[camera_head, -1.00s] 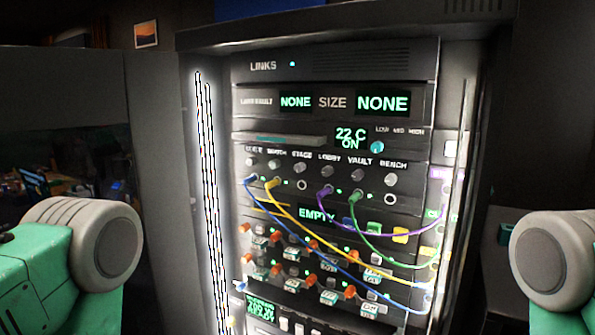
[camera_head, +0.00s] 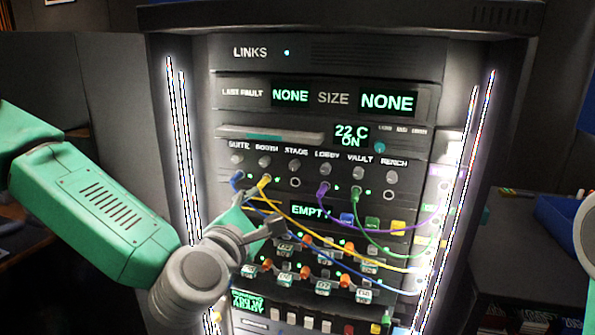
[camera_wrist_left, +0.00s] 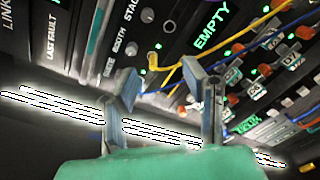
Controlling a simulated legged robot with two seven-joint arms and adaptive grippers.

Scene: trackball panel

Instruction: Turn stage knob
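The stage knob (camera_head: 295,166) is a small grey round knob under the STAGE label, third from the left in a row of knobs. It also shows in the left wrist view (camera_wrist_left: 148,15) near the top edge, beyond the fingertips. My left gripper (camera_head: 257,217) is in front of the rack, below and left of the stage knob and apart from it. In the left wrist view its two grey fingers (camera_wrist_left: 160,76) are spread with nothing held between them. The stage knob's pointer is too small to read. My right gripper is not in view.
The booth knob (camera_head: 264,163) and lobby knob (camera_head: 326,169) flank the stage knob. Blue, yellow (camera_head: 300,228), purple and green cables hang below the row. The yellow cable's plug (camera_wrist_left: 165,76) shows between my left fingers. Orange switches (camera_head: 306,239) sit lower down.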

